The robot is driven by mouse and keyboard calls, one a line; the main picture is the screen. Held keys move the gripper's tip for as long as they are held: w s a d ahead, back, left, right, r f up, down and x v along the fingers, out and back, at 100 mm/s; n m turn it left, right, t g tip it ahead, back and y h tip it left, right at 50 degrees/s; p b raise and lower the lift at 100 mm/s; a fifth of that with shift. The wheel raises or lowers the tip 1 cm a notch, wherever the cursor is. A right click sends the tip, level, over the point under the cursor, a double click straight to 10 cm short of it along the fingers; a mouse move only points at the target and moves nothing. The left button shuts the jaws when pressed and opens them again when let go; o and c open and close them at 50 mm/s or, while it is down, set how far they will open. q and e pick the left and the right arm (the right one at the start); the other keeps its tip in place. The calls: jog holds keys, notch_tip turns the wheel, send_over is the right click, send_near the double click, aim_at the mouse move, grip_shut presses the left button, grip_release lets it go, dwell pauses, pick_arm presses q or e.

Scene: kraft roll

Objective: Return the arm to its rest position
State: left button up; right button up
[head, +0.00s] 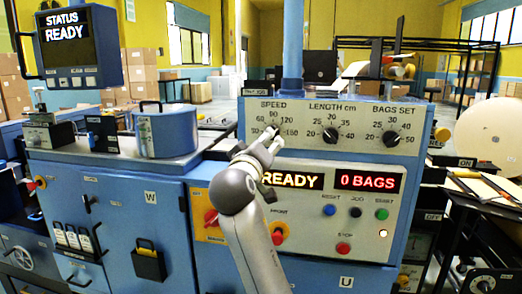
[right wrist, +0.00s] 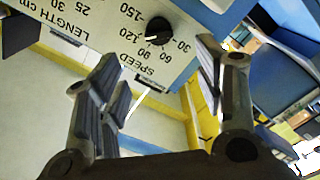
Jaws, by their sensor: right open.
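My right gripper (head: 268,140) is in front of the control panel (head: 300,160), at the SPEED dial. In the right wrist view its two dark fingers (right wrist: 157,58) are spread apart with nothing between them. The black SPEED knob (right wrist: 158,30) shows beyond the fingertips, apart from them. Its white pointer appears to face the 120 side. In the head view the gripper partly covers this knob. My right arm rises from the bottom centre and covers part of the lower panel. My left gripper is not in view.
The LENGTH knob (head: 330,135) and BAGS SET knob (head: 391,138) are to the right. The displays read READY (head: 292,180) and 0 BAGS (head: 368,182). A status screen (head: 68,45) hangs at left. A blue canister (head: 167,132) and large pale roll (head: 490,135) flank the panel.

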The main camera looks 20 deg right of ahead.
jog(key=shift+s+a, duration=0.15)
jog(key=shift+s, duration=0.15)
